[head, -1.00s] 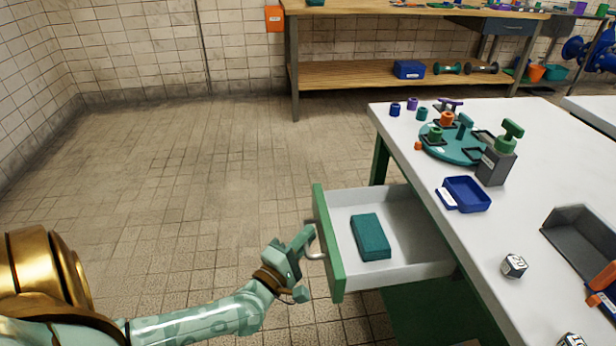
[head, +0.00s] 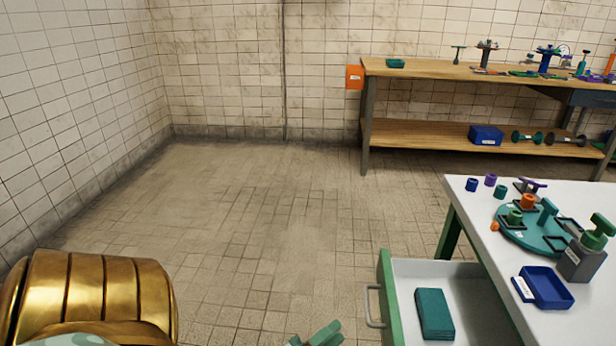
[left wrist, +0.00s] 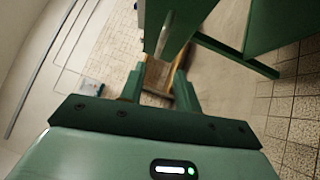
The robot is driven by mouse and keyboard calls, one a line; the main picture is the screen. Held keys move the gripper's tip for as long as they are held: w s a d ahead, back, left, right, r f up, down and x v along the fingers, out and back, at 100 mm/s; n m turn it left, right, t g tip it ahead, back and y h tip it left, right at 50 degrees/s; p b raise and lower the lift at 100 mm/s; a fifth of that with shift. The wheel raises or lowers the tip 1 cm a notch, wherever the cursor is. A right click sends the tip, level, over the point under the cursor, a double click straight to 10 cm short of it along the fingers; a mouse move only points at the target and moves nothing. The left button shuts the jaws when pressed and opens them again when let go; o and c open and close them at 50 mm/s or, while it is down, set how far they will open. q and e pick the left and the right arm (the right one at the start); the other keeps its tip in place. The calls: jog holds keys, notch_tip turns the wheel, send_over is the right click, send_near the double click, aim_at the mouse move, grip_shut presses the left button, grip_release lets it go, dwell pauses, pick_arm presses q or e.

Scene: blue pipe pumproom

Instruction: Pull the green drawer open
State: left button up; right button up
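The green drawer stands pulled out from the white table, its green front (head: 387,305) apart from the table's side. Its grey handle (head: 373,308) is on the left face of the front, and no finger is around it. A teal block (head: 434,313) lies inside the drawer. My left gripper (head: 318,336) is at the bottom edge of the head view, mostly cut off, left of and below the handle. In the left wrist view its two green fingers (left wrist: 157,80) are spread apart with nothing held, near green furniture parts (left wrist: 180,22). My right gripper is not in view.
The white table (head: 480,240) carries a teal disc (head: 540,238) with small parts, a blue tray (head: 550,287) and a grey block with a green knob (head: 582,262). A wooden bench (head: 440,70) stands at the back wall. The tiled floor left of the drawer is clear.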

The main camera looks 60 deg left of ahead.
pick_arm(q)
jog(key=s, duration=0.5)
jog(key=shift+s+d+f+p, duration=0.15)
jog(key=shift+d+f+p, duration=0.2)
jog(key=shift+f+p, duration=0.05)
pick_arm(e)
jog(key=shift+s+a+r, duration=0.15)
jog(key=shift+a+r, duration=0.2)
